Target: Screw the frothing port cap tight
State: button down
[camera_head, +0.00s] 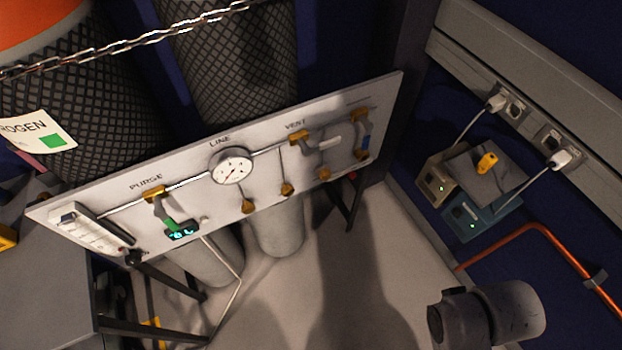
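I cannot pick out a cap marked as the frothing port cap. A pale panel (122,220) runs across the middle, with lettering that reads PURGE, LINE and VENT. Brass valve fittings sit on it at PURGE (155,193) and at VENT (299,137), with another brass fitting (360,115) at its right end. Several small round brass pieces sit lower on the panel, one at its middle (287,189); whether any is a screw cap is too small to tell. My gripper is not in view.
Mesh-covered cylinders (232,60) stand behind the panel, with a chain (140,41) across them. A round gauge (231,166) and a small green-lit display (181,231) are on the panel. Boxes with a yellow piece (487,163) on top and an orange pipe (540,229) are at right.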

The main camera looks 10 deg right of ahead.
aim_at(325, 174)
jog(key=i+j+z, duration=0.1)
jog(key=z, duration=0.25)
jog(key=j+z, duration=0.15)
jog(key=z, duration=0.2)
jog(key=i+j+z, duration=0.1)
jog(key=z, duration=0.25)
jog(key=k+j, duration=0.05)
jog(key=j, duration=0.05)
